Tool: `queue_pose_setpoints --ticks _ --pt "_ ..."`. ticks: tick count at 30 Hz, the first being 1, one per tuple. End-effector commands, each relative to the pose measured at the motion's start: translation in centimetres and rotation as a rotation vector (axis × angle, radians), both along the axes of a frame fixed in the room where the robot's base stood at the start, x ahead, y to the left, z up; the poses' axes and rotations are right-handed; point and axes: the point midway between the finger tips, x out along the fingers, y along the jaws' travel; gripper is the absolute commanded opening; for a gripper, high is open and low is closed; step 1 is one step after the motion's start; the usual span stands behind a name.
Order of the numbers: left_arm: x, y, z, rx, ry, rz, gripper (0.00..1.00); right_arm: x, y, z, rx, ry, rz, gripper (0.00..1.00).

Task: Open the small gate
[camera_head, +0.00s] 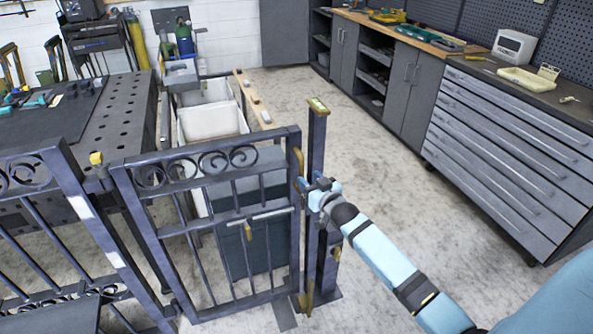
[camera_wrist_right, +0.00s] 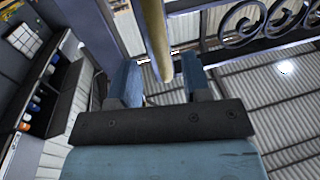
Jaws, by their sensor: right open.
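The small gate (camera_head: 178,232) is a dark metal frame with scrollwork along its top and upright bars below. Its right edge stands close beside a dark post (camera_head: 317,140) with a brass cap. A horizontal bolt (camera_head: 270,215) with a brass tab (camera_head: 248,232) sits on the gate. A brass bar (camera_head: 298,162) runs along the gate's right edge. My right gripper (camera_head: 310,186) is open at that edge, in front of the post. In the right wrist view, a brass bar (camera_wrist_right: 154,35) reaches between the open fingers (camera_wrist_right: 160,82); contact is unclear. My left gripper is out of view.
Another scrolled metal panel (camera_head: 62,170) stands to the left. A perforated dark table (camera_head: 115,115) and white bins (camera_head: 212,122) are behind the gate. A grey drawer cabinet (camera_head: 510,150) lines the right side. The concrete floor between is clear.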

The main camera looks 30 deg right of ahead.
Motion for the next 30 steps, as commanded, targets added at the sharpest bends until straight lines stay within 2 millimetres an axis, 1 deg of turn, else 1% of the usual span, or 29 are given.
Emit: queue_pose_setpoints --ticks 1,3,6,9,12,15,22,23,24,26,27,28,29,30 --pt "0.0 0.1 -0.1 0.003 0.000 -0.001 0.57 1.2 -0.1 0.1 -0.001 -0.002 0.000 0.44" --pt "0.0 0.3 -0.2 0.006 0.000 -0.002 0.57 2.6 -0.1 0.0 0.000 -0.001 0.000 0.44" --pt "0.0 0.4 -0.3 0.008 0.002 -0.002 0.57 4.2 -0.2 0.0 -0.001 0.000 0.000 0.44" --pt "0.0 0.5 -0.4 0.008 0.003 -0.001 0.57 5.4 -0.2 -0.1 -0.001 0.001 0.000 0.44" --pt "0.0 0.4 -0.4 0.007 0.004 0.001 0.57 6.1 -0.2 0.0 -0.001 0.000 0.001 0.44" --pt "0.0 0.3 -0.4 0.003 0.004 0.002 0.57 6.4 -0.2 0.0 -0.001 0.001 0.001 0.44" --pt "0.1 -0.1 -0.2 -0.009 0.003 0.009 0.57 6.5 -0.2 0.0 -0.001 0.001 0.001 0.44" --pt "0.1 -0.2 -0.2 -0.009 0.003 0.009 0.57 6.5 -0.2 0.0 -0.001 0.001 0.001 0.42" --pt "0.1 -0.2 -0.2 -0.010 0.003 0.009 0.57 6.5 -0.2 0.0 -0.001 0.001 0.001 0.33" --pt "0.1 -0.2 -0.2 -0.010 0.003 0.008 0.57 6.5 -0.2 0.0 -0.001 0.001 0.001 0.19" --pt "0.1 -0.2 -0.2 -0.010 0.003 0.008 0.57 6.5 -0.2 0.0 -0.001 0.001 0.001 0.10" --pt "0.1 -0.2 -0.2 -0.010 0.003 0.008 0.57 6.5 -0.2 0.0 -0.001 0.001 0.001 0.03" --pt "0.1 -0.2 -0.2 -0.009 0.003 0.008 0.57 6.5 -0.2 0.0 -0.001 0.001 0.001 0.00" --pt "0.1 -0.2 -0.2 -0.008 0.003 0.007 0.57 6.5 -0.2 0.0 -0.001 0.001 0.001 0.00"
